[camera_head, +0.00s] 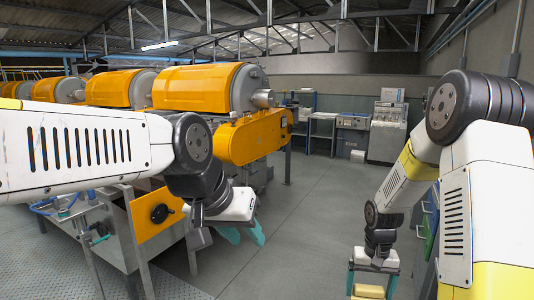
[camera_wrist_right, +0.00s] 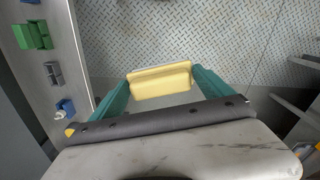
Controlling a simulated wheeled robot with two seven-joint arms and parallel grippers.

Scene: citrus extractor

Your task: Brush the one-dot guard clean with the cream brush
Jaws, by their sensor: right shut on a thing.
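My right gripper (camera_head: 373,284) is low at the lower right of the head view. Its teal fingers are shut on the cream brush (camera_wrist_right: 160,80), a pale yellow block held between the fingertips in the right wrist view. The brush also shows at the bottom edge of the head view (camera_head: 368,291). My left gripper (camera_head: 245,236) hangs empty beside the machine, its teal fingers apart. Orange guards (camera_head: 240,140) cover parts of the machine. No dot marks can be made out, so I cannot tell which guard has one dot.
Large orange drums (camera_head: 195,88) line the machine at left. An orange panel with a black knob (camera_head: 160,213) faces the floor. The middle floor (camera_head: 310,215) is clear.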

